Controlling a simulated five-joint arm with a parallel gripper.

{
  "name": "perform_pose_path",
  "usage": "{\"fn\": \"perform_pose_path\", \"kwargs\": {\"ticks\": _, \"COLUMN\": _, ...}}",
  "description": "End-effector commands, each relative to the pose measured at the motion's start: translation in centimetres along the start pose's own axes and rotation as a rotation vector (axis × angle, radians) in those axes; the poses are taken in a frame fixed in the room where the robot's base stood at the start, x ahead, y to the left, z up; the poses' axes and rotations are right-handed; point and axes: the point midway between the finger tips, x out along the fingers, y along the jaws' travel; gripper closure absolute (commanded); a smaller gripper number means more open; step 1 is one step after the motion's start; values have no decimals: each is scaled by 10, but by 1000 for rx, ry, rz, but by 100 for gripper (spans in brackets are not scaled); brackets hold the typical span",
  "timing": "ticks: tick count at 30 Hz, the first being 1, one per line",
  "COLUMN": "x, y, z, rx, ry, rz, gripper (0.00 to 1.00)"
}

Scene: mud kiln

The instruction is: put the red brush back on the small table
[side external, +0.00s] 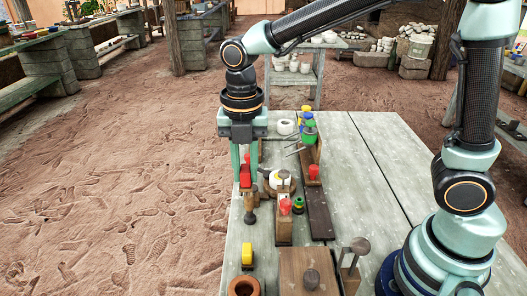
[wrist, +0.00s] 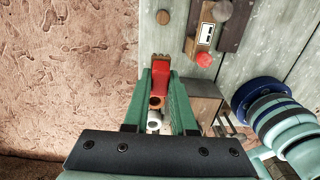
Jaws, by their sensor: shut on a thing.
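My gripper (side external: 244,178) points down over the left edge of the grey wooden table (side external: 345,150) in the side view. Its two green fingers are shut on a red piece, which I take to be the red brush (side external: 245,172). In the wrist view the brush (wrist: 160,76) shows red between the fingers (wrist: 160,88), with brown and white parts nearer the palm. The fingers hide part of it. I cannot tell whether its lower end touches anything.
A brown wooden tool (side external: 250,208) stands just below my gripper in the side view. Red-topped tools (side external: 285,207), a yellow piece (side external: 247,254), a white roll (side external: 280,180) and a dark board (side external: 318,212) crowd the table's left side. Its right side (side external: 390,150) is mostly clear.

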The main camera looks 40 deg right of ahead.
Motion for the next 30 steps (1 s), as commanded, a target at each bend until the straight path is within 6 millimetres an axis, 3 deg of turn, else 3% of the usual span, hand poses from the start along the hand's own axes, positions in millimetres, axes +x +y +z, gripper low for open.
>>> {"fn": "perform_pose_path", "kwargs": {"ticks": 3, "x": 32, "y": -1, "z": 0, "rx": 0, "ry": 3, "rz": -6, "gripper": 100}}
{"fn": "perform_pose_path", "kwargs": {"ticks": 12, "x": 100, "y": -1, "z": 0, "rx": -1, "ry": 2, "rz": -5, "gripper": 100}}
{"fn": "perform_pose_path", "kwargs": {"ticks": 30, "x": 159, "y": 0, "z": 1, "rx": -1, "ry": 0, "rz": 1, "gripper": 100}}
